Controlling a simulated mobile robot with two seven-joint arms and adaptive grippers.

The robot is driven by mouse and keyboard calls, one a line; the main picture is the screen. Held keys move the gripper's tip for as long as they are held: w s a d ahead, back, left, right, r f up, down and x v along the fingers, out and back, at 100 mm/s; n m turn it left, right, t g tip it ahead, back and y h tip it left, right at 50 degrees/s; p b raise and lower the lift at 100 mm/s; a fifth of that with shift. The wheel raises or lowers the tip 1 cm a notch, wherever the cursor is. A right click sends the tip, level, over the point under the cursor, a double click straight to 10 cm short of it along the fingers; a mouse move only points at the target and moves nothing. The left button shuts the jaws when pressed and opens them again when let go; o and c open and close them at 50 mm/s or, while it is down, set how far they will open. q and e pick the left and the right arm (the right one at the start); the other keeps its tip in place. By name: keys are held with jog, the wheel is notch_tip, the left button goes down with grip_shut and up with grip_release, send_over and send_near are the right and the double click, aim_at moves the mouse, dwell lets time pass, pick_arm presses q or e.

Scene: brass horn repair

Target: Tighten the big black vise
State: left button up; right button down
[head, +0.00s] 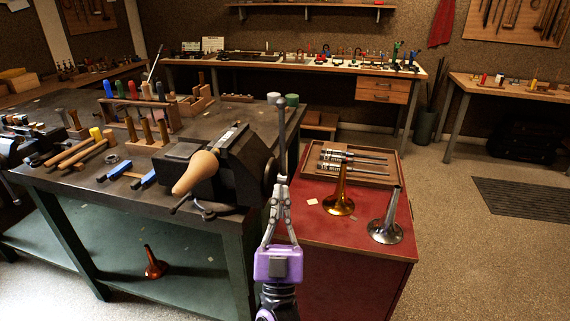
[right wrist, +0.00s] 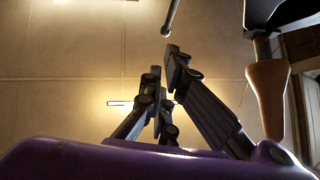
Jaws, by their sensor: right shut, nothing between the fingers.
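The big black vise (head: 238,162) stands on the front right corner of the dark workbench. A tan tapered wooden piece (head: 196,172) sticks out toward the front from its jaws and also shows in the right wrist view (right wrist: 269,95). The vise's grey handle bar (head: 282,132) stands near upright on its right side, with a knob on top. My purple right gripper (head: 280,188) points up just below and in front of the bar, its fingers shut and empty. In the right wrist view, the bar's end (right wrist: 171,18) is above the fingertips, apart from them. My left gripper is out of view.
A red-topped cabinet (head: 352,234) on the right holds a brass bell (head: 340,199), a silver bell (head: 385,225) and a wooden tray (head: 390,178) of tools. Mallets (head: 78,152) and blue-handled tools (head: 127,172) lie left of the vise. Open floor is at the right.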

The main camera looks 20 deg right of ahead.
jog(key=w+d+r+p, duration=0.1)
jog(key=w+r, duration=0.1)
jog(key=w, duration=0.1)
jog(key=w+d+r+p, duration=0.1)
jog(key=w+r, duration=0.1)
jog(key=w, duration=0.1)
jog(key=w+d+r+p, duration=0.1)
jog(key=w+r, duration=0.2)
jog(key=shift+w+d, duration=0.35)
jog(key=shift+w, duration=0.05)
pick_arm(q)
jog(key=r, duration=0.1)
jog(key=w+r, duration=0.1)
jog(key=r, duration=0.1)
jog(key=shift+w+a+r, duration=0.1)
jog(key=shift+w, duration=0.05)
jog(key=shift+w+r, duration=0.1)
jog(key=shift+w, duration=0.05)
pick_arm(e)
jog(key=shift+w+d+r, duration=0.15)
jog(key=shift+w, duration=0.05)
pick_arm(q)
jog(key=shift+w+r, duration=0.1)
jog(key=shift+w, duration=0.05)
pick_arm(e)
jog(key=shift+w+d+r, duration=0.35)
jog(key=shift+w+d, duration=0.15)
jog(key=shift+w, duration=0.25)
jog(key=shift+s+f, duration=0.1)
jog(key=shift+s, duration=0.05)
